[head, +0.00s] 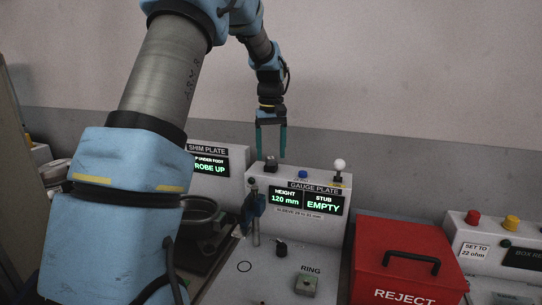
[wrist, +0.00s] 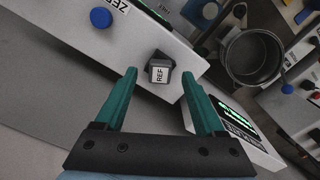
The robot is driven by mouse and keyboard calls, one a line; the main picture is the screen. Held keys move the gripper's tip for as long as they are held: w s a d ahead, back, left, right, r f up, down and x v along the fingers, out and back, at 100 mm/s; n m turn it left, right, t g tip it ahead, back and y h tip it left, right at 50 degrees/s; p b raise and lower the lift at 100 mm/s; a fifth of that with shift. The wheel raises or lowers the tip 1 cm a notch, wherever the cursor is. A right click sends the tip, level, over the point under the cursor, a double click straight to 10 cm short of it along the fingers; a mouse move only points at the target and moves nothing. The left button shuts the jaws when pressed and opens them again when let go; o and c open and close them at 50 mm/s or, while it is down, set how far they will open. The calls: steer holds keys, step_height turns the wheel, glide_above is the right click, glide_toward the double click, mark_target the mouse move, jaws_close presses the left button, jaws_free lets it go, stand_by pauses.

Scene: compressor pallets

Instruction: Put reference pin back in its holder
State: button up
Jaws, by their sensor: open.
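A small dark block with a white label reading REF (wrist: 160,75) sits on top of the grey gauge plate housing. In the head view this dark block (head: 271,163) is at the housing's back left. I cannot tell whether the reference pin is in it; no separate pin is clear in either view. My gripper (head: 271,153) is open, its teal fingers pointing down just above the block. In the wrist view the open gripper (wrist: 159,76) has its fingertips to either side of the block, with nothing visibly held.
The gauge plate display (head: 306,201) reads HEIGHT 120 mm and STUB EMPTY. A blue button (head: 303,174) and a white ball knob (head: 339,164) stand on the housing. A red REJECT box (head: 410,262) is at right.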

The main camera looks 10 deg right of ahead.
mark_target(271, 158)
step_height(271, 158, up, 10)
steer(key=b, duration=0.2)
steer(key=shift+f, duration=0.25)
steer(key=s+a+f, duration=0.8)
steer(key=s+a, duration=0.2)
steer(key=s, duration=0.1)
steer(key=s+a+f+m+t, duration=0.1)
steer(key=s+a+f, duration=0.8)
steer(key=s+a, duration=0.2)
steer(key=shift+f+t, duration=0.25)
steer(key=shift+t, duration=0.05)
